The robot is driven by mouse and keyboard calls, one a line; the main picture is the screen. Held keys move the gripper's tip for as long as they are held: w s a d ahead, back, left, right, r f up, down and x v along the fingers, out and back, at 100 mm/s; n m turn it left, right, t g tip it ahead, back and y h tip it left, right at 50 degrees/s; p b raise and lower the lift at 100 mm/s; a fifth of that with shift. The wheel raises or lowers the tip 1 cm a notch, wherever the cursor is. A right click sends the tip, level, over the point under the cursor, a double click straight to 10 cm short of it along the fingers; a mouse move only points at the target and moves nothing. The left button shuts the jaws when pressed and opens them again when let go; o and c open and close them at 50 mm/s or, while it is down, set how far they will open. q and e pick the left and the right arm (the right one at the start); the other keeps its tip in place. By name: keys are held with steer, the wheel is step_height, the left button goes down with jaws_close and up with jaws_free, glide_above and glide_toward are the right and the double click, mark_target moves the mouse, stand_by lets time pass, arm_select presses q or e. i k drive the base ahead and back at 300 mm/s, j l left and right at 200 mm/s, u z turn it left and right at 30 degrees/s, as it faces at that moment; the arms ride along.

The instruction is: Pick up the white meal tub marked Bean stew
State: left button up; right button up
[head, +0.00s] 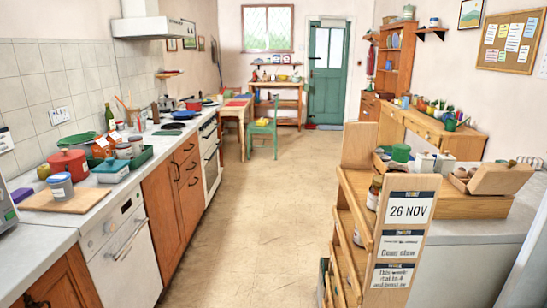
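No marking that clearly reads Bean stew shows on any tub, so I cannot tell which is the named one. A whitish tub with a blue-grey lid and a blue band (61,188) stands upright on a wooden board (83,200) on the left counter. A pale tub with a teal lid (112,168) sits behind it to the right. Small whitish containers (136,145) stand in a green tray further back. Neither of my grippers is in view.
A red pot (68,163) stands behind the board. The floor (255,215) between the counters is clear towards the green door (327,75). A green chair (263,130) stands beyond.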

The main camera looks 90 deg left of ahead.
mark_target(62, 187)
steer(key=u, duration=4.6)
steer(key=i+l+u, duration=0.3)
steer(key=l+u, duration=0.25)
steer(key=i+l+u, duration=0.15)
steer(key=l+u, duration=0.15)
steer(key=l, duration=0.2)
